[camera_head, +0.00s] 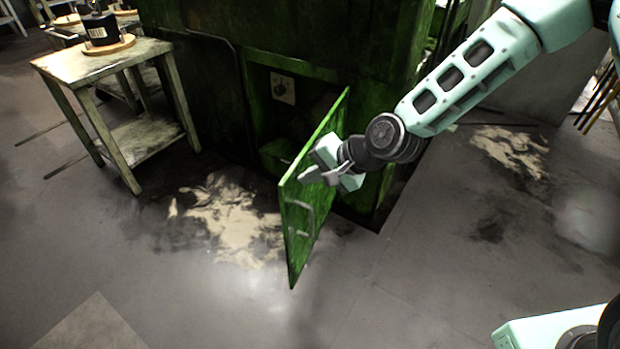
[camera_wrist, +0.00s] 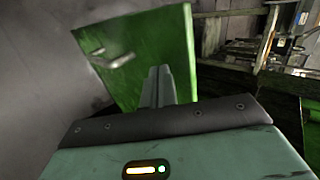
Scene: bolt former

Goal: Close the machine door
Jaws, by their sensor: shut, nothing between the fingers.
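The green machine door (camera_head: 298,215) stands open, swung out from the green machine (camera_head: 300,35) in the head view. A metal handle (camera_head: 299,222) is on its face. My gripper (camera_head: 305,177) is shut and empty at the upper part of the door, near its outer edge. I cannot tell whether the fingers touch the panel. In the wrist view the shut fingers (camera_wrist: 157,85) stand in front of the door (camera_wrist: 150,45), with the handle (camera_wrist: 122,61) to their left. The open compartment (camera_head: 290,95) of the machine shows behind the door.
A worn side table (camera_head: 95,62) stands left of the machine, with a dark container (camera_head: 100,28) on it. The floor (camera_head: 180,290) in front is clear, with pale stains. Cluttered equipment (camera_wrist: 270,40) shows at the right in the wrist view.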

